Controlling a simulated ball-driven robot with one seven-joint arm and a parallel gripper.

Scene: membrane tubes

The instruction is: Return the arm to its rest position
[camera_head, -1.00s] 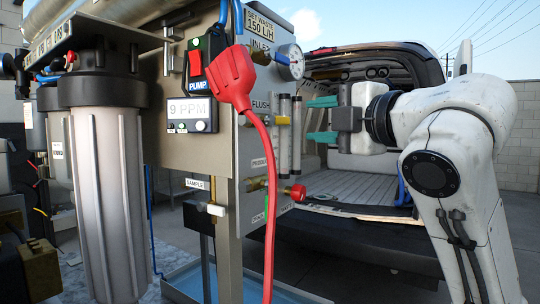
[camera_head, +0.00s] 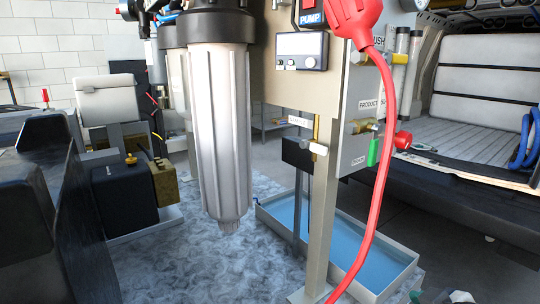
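Only a small part of my arm shows, at the bottom edge right of centre in the head view. A bit of teal and a pale rounded part are visible there, probably my gripper (camera_head: 416,297) and wrist. Most of it is cut off by the frame, so I cannot tell whether the fingers are open or shut, or whether they hold anything. The visible part is low, in front of the blue-lined tray (camera_head: 340,245).
A filter housing (camera_head: 220,135) hangs left of the pump panel (camera_head: 290,85). A red plug (camera_head: 356,18) trails a red cable down the front. A post (camera_head: 321,220) supports the panel. A vehicle's cargo bed (camera_head: 460,135) is at right; dark equipment (camera_head: 75,215) stands at left.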

